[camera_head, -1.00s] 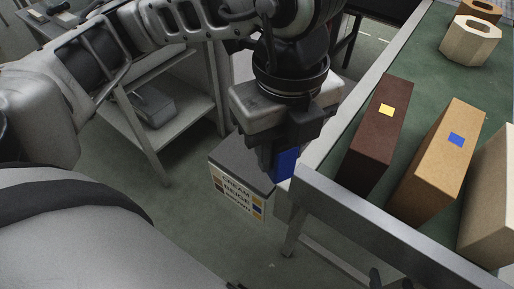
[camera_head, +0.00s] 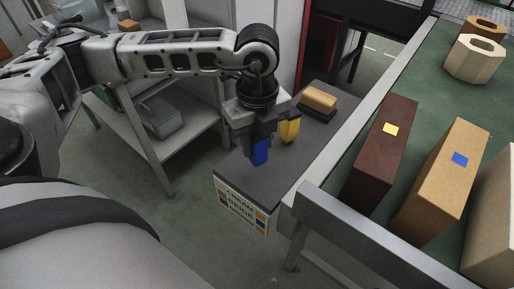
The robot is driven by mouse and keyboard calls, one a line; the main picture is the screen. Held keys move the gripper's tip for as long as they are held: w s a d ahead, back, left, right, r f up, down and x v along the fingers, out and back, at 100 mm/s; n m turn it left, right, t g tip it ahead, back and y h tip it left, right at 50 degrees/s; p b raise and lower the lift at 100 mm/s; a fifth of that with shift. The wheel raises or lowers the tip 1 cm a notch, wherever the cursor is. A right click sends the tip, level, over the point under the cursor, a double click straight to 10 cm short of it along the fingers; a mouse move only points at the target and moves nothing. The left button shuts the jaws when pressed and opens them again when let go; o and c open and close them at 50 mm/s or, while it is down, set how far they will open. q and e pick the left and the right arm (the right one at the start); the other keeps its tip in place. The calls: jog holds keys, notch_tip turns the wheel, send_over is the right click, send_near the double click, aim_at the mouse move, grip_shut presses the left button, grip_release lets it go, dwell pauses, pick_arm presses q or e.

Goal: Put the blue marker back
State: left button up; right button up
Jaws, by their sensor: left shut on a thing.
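The blue marker (camera_head: 260,153) is a small blue block in the jaws of my left gripper (camera_head: 256,139), which points down and is shut on it. It shows over the grey top of a low stand (camera_head: 289,176); I cannot tell whether its lower end touches that top. A yellow marker (camera_head: 290,130) stands on the stand just right of the gripper. The stand's front carries a label (camera_head: 240,207) with colour squares and the words cream and beige. My right gripper is not in view.
A tan brush-like block (camera_head: 319,99) lies at the stand's back. On the green-topped table at right are a dark brown brick (camera_head: 378,160) with a yellow patch, a tan brick (camera_head: 440,185) with a blue patch, and a cream hollow block (camera_head: 474,60). A metal rail (camera_head: 370,243) edges the table.

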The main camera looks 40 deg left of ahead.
aim_at(257, 151)
pick_arm(q)
jog(key=shift+f, duration=1.55)
jog(key=shift+f, duration=0.2)
jog(key=o, duration=0.8)
jog(key=shift+r, duration=0.1)
jog(key=shift+r, duration=0.1)
notch_tip(257, 151, up, 12)
jog(key=shift+r, duration=0.1)
